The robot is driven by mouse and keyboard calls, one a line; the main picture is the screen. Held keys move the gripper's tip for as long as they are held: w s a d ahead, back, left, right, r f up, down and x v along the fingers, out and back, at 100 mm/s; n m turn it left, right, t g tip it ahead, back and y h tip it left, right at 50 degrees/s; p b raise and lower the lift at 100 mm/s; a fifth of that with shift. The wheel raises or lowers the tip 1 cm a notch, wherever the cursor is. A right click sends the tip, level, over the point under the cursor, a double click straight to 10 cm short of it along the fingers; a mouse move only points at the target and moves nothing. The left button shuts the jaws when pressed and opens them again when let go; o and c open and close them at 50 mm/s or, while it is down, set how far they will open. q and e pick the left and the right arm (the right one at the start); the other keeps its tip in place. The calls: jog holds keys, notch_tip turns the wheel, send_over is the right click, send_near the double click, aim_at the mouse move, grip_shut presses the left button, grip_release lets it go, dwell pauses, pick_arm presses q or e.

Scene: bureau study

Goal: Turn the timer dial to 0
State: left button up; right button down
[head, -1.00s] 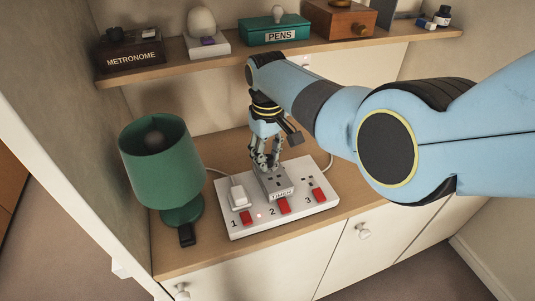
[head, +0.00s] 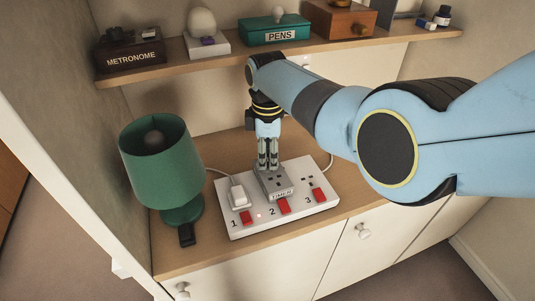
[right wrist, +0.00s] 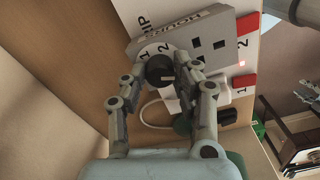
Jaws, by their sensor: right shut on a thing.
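The grey timer (head: 276,184) is plugged into the middle of the white power strip (head: 238,228), above the number 2. In the right wrist view the timer (right wrist: 207,32) shows a white dial face with the numerals 1 and 2 and "HOURS" lettering. Its dark round dial (right wrist: 157,68) has a pale pointer mark. My right gripper (head: 267,166) points down at the back end of the timer. In the right wrist view its fingers (right wrist: 170,73) are closed on the dial and partly cover it. My left gripper is not in view.
A white plug (head: 238,195) sits in socket 1; red switches (head: 284,205) line the strip's front. A green lamp (head: 157,165) stands left. Above and behind, a shelf (head: 230,61) holds the metronome (head: 131,55) and pens box (head: 276,31). The desk right of the strip is bare.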

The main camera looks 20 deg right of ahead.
jog(key=shift+n, duration=2)
jog(key=c, duration=1)
grip_release()
notch_tip(320, 180, up, 12)
jog(key=shift+r, duration=0.1)
